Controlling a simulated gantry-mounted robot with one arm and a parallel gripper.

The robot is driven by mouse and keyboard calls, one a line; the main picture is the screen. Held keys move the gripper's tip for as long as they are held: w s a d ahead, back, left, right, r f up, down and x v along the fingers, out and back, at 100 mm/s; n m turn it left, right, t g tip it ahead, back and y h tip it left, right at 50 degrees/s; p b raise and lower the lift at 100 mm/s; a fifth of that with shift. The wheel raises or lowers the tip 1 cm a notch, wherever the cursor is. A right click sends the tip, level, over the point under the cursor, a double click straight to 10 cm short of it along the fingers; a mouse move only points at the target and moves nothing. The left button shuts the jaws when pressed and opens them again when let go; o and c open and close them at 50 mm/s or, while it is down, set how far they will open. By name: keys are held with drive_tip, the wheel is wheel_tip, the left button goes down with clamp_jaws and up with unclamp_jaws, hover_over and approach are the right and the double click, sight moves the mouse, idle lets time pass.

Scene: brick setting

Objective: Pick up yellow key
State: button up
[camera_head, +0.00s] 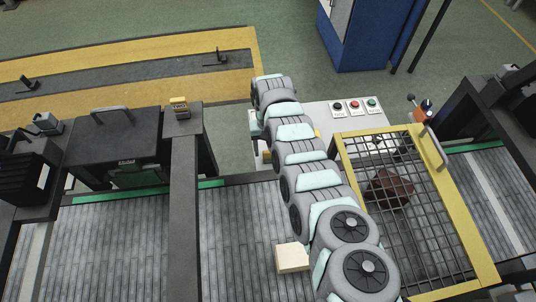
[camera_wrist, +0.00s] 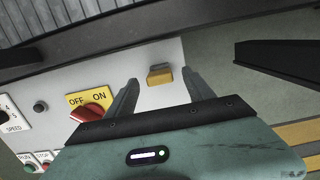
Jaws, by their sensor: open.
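The yellow key (camera_wrist: 159,75) shows in the wrist view as a small block with a yellow side and a greyish top, on the light control panel (camera_wrist: 155,100) near its right end. My gripper (camera_wrist: 158,84) is open, with one finger on either side of the key in the picture. Nothing is held. I cannot tell the height between the fingertips and the key. In the head view my arm hides the gripper and part of the panel. A small yellow patch left of the arm there may be the key.
A red switch (camera_wrist: 92,113) on a yellow OFF/ON plate lies left of the fingers. Several push buttons (camera_head: 355,105) sit at the panel's right end. A yellow-framed mesh guard (camera_head: 410,205) stands right of my arm. The conveyor (camera_head: 235,240) runs alongside, with a pale block (camera_head: 292,258) on it.

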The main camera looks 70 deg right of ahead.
sight(268, 156)
wheel_tip(268, 156, down, 2)
drive_tip(key=shift+s+a+f, duration=0.1)
drive_tip(key=shift+a+f, duration=0.05)
drive_tip(key=shift+f, duration=0.05)
clamp_jaws()
idle(0.6)
